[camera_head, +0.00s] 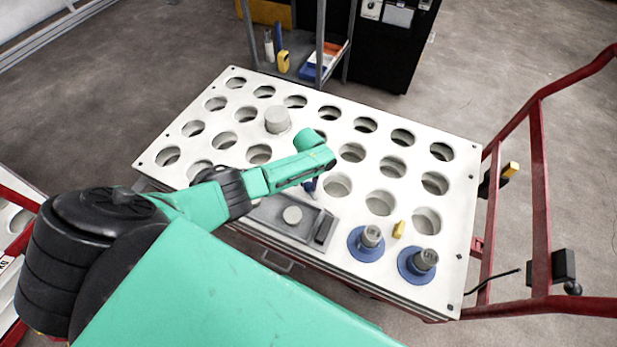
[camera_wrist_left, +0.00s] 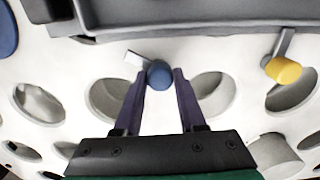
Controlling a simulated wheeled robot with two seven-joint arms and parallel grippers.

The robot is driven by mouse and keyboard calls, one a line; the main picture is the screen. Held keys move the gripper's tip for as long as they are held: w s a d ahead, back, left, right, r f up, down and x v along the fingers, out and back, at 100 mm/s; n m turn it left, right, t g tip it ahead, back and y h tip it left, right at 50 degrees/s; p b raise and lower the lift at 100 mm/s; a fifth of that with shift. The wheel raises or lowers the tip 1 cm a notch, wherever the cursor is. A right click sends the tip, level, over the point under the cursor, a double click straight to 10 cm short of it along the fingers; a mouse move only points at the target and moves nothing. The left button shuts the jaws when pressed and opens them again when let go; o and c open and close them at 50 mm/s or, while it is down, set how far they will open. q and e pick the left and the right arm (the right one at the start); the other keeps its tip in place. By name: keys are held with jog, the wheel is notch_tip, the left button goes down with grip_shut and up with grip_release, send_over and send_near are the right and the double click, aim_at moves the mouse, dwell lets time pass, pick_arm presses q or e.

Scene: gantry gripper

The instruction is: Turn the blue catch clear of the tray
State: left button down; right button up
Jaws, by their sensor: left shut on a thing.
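The blue catch (camera_wrist_left: 159,75) has a round blue knob and a short pale lever. The lever points up and left in the left wrist view, over the white top, with a gap between its end and the tray edge. My left gripper (camera_wrist_left: 158,82) has its fingers closed on the knob, one each side. In the head view my left gripper (camera_head: 312,186) points down just behind the tray; the catch cannot be made out there. The grey tray (camera_head: 268,226) holds a round pale disc (camera_head: 292,215). Its edge also crosses the left wrist view (camera_wrist_left: 200,18). My right gripper is not in view.
A yellow-knobbed catch (camera_wrist_left: 283,70) has its lever reaching the tray edge. The white holed top (camera_head: 460,215) carries a pale cylinder (camera_head: 277,121), two blue-based grey posts (camera_head: 368,243) and a small yellow piece (camera_head: 399,229). Red rails (camera_head: 540,180) stand at right.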

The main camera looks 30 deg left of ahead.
pick_arm(q)
jog(key=n+p, duration=0.1)
jog(key=n, duration=0.2)
jog(key=shift+n, duration=1.6)
jog(key=c, duration=0.5)
grip_release()
jog(key=shift+r+p, duration=0.1)
jog(key=shift+p, duration=0.2)
